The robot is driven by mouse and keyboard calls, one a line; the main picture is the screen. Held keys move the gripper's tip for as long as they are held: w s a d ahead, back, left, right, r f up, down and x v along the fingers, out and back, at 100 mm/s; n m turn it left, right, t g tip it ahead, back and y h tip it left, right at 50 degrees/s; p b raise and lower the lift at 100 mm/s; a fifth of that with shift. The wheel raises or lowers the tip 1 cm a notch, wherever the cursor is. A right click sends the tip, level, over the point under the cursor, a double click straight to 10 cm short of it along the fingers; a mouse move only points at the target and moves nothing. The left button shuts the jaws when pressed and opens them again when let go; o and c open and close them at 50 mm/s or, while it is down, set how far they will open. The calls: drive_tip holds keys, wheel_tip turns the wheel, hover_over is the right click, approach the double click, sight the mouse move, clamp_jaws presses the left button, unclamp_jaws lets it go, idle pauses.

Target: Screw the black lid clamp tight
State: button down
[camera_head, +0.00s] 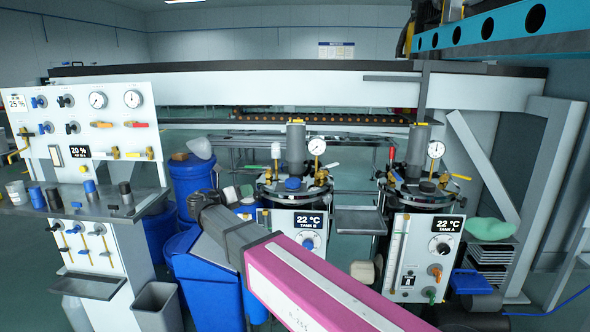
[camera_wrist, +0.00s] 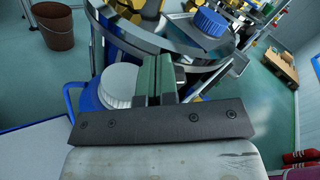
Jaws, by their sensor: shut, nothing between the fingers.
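Tank B (camera_head: 297,225) and tank A (camera_head: 425,240) stand side by side in the head view, with metal lids and small fittings around their rims. Tank B has a blue cap (camera_head: 292,184) on its lid; tank A has a black knob (camera_head: 427,187) on top. I cannot tell which dark fitting is the black lid clamp. My gripper's green fingers (camera_wrist: 155,78) are shut with nothing between them. In the wrist view they lie close to a shiny round metal rim (camera_wrist: 130,42), and a blue cap (camera_wrist: 210,22) shows beyond. Whether they touch the rim is unclear.
A panel with valves and gauges (camera_head: 85,125) stands at the left, with a shelf (camera_head: 95,205) of knobs. Blue drums (camera_head: 192,180) stand behind my arm. A small grey tray (camera_head: 360,220) sits between the tanks. A white cap (camera_wrist: 118,85) is beside my fingers.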

drive_tip(key=shift+w+d, duration=0.25)
drive_tip(key=shift+d, duration=0.05)
